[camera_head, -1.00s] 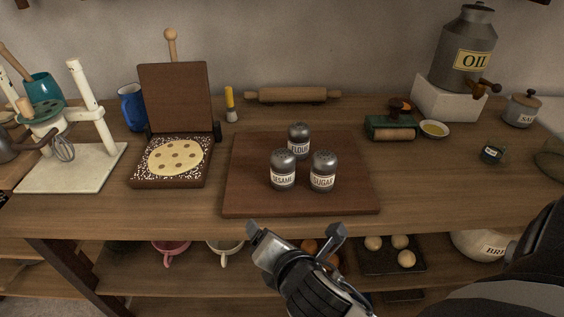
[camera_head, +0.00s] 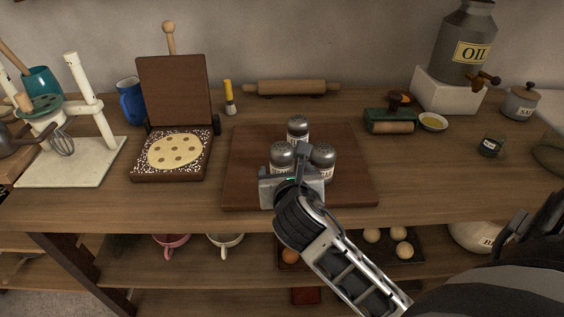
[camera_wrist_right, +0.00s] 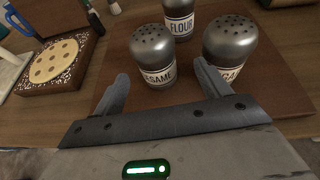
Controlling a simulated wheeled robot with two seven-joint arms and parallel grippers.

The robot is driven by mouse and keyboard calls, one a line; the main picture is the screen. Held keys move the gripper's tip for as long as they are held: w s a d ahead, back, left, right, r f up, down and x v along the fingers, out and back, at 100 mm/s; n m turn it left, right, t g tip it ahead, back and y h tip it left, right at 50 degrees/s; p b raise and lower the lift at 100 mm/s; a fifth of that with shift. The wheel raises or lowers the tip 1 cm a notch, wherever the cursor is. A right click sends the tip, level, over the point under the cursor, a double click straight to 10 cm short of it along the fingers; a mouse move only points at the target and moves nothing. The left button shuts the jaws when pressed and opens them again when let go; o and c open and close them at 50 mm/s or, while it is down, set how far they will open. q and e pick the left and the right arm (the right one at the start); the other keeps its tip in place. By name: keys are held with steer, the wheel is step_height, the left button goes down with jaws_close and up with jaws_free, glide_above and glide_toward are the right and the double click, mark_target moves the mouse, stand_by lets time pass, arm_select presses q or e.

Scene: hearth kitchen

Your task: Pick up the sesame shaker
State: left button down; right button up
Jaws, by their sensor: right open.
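The sesame shaker (camera_head: 281,157), with a grey domed lid and a white label, stands upright at the left front of three shakers on a dark wooden board (camera_head: 246,150). It also shows in the right wrist view (camera_wrist_right: 154,55), just beyond and between the two fingers. My right gripper (camera_wrist_right: 158,88) is open and empty, low in front of the shaker; in the head view it (camera_head: 285,165) hides the shaker's lower part. The sugar shaker (camera_wrist_right: 229,52) stands close to the right finger, and the flour shaker (camera_wrist_right: 180,16) stands behind. My left gripper is out of view.
A dark box with a round dotted flatbread (camera_head: 174,151) stands left of the board. A rolling pin (camera_head: 292,88) lies behind. A green roller (camera_head: 390,120) and a small oil dish (camera_head: 433,122) are to the right. The counter's front edge runs below the board.

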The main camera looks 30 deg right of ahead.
mark_target(283, 168)
steer(key=shift+x, duration=2.75)
steer(key=shift+w+a+r, duration=0.1)
steer(key=shift+r, duration=0.05)
steer(key=c, duration=1.2)
